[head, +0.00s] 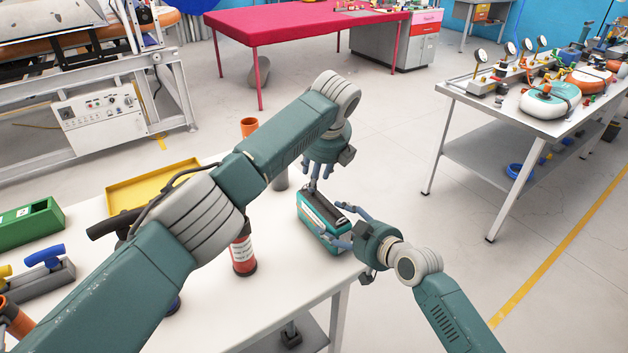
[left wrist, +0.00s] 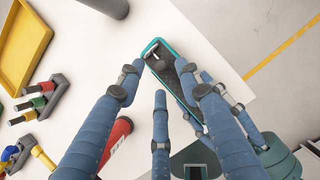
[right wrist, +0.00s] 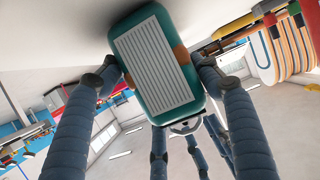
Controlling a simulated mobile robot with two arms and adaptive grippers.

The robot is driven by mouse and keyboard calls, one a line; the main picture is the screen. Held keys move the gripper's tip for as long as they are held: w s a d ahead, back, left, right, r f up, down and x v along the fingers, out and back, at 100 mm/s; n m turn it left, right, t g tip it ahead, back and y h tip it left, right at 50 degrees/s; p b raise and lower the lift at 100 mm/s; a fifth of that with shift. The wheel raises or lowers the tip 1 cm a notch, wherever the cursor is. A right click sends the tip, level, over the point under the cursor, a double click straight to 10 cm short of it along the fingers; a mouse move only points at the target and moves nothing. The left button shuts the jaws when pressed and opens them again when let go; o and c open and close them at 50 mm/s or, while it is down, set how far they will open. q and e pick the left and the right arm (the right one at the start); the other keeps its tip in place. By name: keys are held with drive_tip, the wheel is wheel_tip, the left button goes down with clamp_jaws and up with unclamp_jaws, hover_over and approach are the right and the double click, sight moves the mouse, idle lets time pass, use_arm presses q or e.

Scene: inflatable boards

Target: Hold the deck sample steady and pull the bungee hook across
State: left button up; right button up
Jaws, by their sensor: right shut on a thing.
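The deck sample (head: 313,219) is a teal block with a dark top, at the white table's right end. My right gripper (head: 335,225) is shut on the deck sample, with fingers along both sides. My left gripper (head: 313,186) points down over its far end; its fingers (left wrist: 160,72) are spread and look empty. A small grey piece on the top (left wrist: 157,62) may be the bungee hook; I cannot tell.
On the white table (head: 205,315) stand a red bottle (head: 243,255), an orange-topped tube (head: 249,127), a yellow tray (head: 150,187) and a green box (head: 30,224). My left arm crosses above them. Open floor lies beyond the table's right edge.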

use_arm(q)
drive_tip(key=v, duration=0.8)
drive_tip(key=shift+r, duration=0.15)
use_arm(e)
drive_tip(key=o, duration=1.3)
drive_tip(key=shift+o, duration=0.2)
